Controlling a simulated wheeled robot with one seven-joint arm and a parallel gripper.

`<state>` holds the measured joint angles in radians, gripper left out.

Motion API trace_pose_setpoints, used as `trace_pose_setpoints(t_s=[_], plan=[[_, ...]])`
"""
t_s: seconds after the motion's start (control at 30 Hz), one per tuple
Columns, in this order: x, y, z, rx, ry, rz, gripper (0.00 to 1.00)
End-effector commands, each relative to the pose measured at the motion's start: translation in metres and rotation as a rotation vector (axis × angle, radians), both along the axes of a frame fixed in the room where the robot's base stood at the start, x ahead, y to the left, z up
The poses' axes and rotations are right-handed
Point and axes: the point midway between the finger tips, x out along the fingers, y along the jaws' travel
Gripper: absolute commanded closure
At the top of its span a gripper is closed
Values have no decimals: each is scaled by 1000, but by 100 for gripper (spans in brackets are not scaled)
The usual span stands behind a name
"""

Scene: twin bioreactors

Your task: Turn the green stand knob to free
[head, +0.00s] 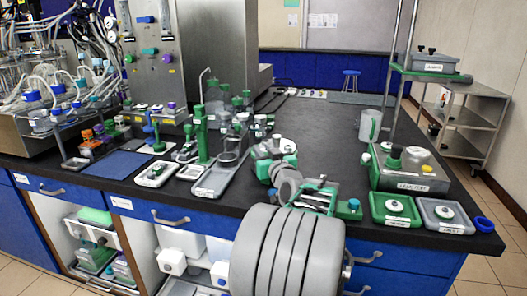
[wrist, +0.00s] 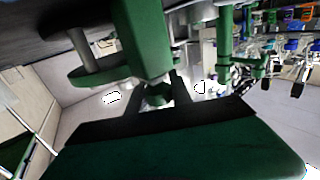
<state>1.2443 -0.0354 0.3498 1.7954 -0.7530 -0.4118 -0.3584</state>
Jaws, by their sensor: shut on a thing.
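In the wrist view the green knob (wrist: 157,97) sits between the two dark fingers of my gripper (wrist: 158,86), which is shut on it. A thick green bar (wrist: 143,38) stands close in front of the fingers and hides part of the view. A green disc on a grey rod (wrist: 88,62) is beside it. I cannot tell which way the knob is turned.
A blue mat (head: 118,164) lies at the left of the dark bench. A grey box (head: 405,172) with green and yellow knobs and small trays (head: 397,211) stand at the right. A clear jug (head: 370,126) is behind them. The bench's back middle is open.

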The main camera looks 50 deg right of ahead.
Motion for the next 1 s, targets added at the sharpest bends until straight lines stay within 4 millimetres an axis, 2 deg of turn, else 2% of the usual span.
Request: trace_pose_setpoints(t_s=[0.57, 0.77, 1.0], plan=[[0, 0, 0, 1, 0, -37, 100], [0, -1, 1, -2, 1, -135, 100], [-1, -3, -1, -2, -2, -328, 100]])
